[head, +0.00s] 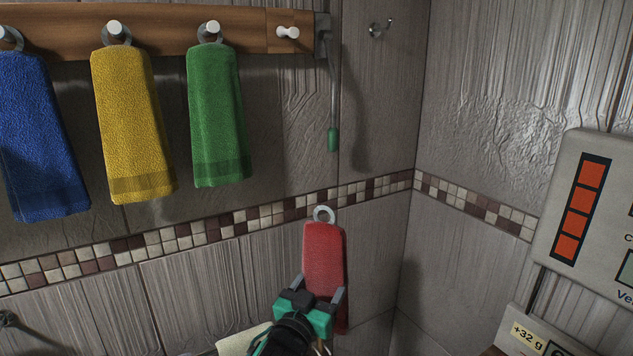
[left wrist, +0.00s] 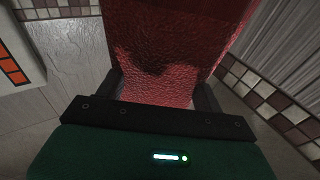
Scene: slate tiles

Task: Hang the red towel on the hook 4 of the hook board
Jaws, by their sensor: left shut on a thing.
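The red towel (head: 324,258) hangs upright in the head view, with a grey ring (head: 324,214) at its top. My left gripper (head: 318,295) is shut on the towel's lower half, from the front. In the left wrist view the red towel (left wrist: 165,55) fills the middle between the two fingers of my left gripper (left wrist: 160,95). The wooden hook board (head: 165,36) is at the upper left, above the towel. Its rightmost peg (head: 288,32) is bare. The ring is below that peg and a little to its right, well apart from it. My right gripper is not in view.
Blue (head: 40,135), yellow (head: 132,125) and green (head: 216,115) towels hang from the other visible pegs. A metal wall hook (head: 379,29) is farther right. A panel with orange squares (head: 585,210) is at the right edge.

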